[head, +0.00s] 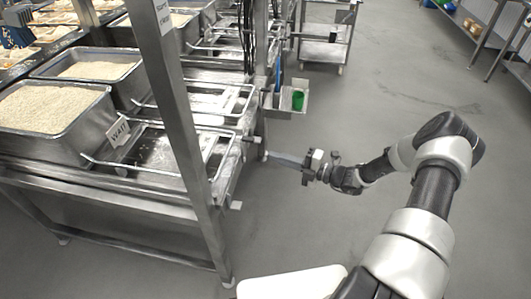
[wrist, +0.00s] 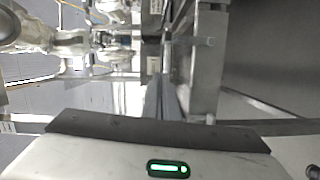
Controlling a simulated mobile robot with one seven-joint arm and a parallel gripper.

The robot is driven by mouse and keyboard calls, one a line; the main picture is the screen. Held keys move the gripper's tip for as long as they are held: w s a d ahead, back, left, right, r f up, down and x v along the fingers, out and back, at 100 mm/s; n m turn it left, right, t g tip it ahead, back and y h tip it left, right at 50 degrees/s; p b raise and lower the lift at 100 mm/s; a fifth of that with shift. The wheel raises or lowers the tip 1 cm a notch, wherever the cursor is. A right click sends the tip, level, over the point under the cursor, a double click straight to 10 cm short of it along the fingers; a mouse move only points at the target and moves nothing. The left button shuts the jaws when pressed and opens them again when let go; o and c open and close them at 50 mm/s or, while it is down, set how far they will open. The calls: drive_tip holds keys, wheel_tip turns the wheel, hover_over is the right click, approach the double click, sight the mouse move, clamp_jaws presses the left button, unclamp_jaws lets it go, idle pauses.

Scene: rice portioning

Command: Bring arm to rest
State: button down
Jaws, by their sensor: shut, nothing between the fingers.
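My gripper (head: 276,157) reaches left from the end of my arm in the head view, above the grey floor. Its long thin fingers are together with nothing between them. The arm stretches in from the lower right, bent at the elbow. The fingertips are close to the right side of the steel table (head: 110,188), and I cannot tell whether they touch it. In the wrist view the closed fingers (wrist: 161,100) show as a narrow grey strip above the dark edge of the gripper body.
Steel trays of rice (head: 45,108) stand on the table at left, one by a "WAIT" sign (head: 118,131). An upright post (head: 180,110) rises at the table's front. A small holder with a green cup (head: 298,100) hangs beyond my gripper. The floor behind and right is open.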

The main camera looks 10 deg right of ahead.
drive_tip(key=shift+s+d, duration=0.3)
drive_tip(key=shift+d, duration=0.05)
drive_tip(key=shift+r, duration=0.15)
